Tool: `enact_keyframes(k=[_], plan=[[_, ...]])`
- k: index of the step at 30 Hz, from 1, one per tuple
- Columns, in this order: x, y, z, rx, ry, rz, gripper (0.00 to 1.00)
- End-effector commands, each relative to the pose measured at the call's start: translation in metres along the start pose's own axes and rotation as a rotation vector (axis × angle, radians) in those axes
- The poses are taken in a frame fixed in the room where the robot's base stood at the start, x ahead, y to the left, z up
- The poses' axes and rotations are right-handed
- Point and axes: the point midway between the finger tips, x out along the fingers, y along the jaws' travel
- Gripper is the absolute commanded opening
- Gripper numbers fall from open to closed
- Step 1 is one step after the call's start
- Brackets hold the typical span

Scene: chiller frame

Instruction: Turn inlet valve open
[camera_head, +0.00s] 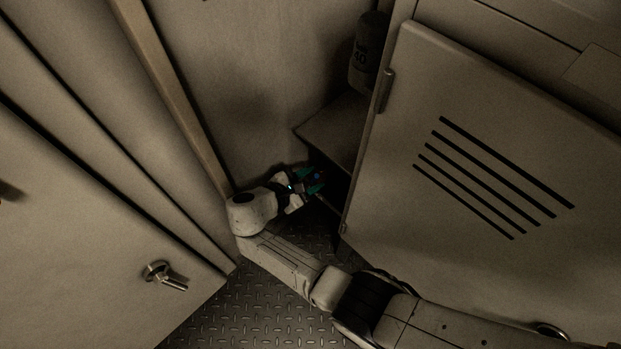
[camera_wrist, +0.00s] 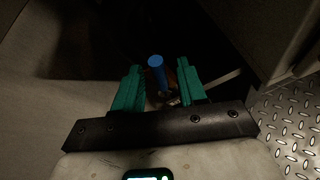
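A blue valve handle (camera_wrist: 157,68) shows in the wrist view, just beyond and between my fingertips, with a dim brownish fitting under it. My gripper (camera_head: 312,182) reaches into this gap. Its two teal fingers stand apart on either side of the handle in the wrist view (camera_wrist: 158,88). I see space between each finger and the blue part. Whether the fingers touch the fitting below is too dark to tell.
A slatted cabinet door (camera_head: 480,170) stands right of my arm. A shelf (camera_head: 335,130) and a dark cylinder (camera_head: 368,52) are above the gap. A door with a metal handle (camera_head: 165,276) is at the left. The tread-plate floor (camera_head: 262,305) lies below my arm.

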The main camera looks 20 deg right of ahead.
Motion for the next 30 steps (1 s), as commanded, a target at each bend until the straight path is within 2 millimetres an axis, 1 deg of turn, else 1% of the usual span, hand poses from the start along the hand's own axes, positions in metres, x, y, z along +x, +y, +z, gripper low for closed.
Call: enact_keyframes(k=[5,8,11,18,21,25,30], plan=[[-0.001,0.000,0.000,0.000,0.000,0.000,0.41],[-0.006,0.001,0.001,0.000,0.000,0.002,0.41],[-0.019,0.002,0.001,0.000,0.001,0.004,0.41],[-0.066,0.002,0.001,0.000,0.002,0.005,0.41],[-0.083,0.001,0.001,0.000,0.002,0.003,0.41],[-0.099,0.001,0.000,0.000,0.001,0.002,0.41],[-0.108,0.000,0.000,0.000,0.001,0.000,0.41]])
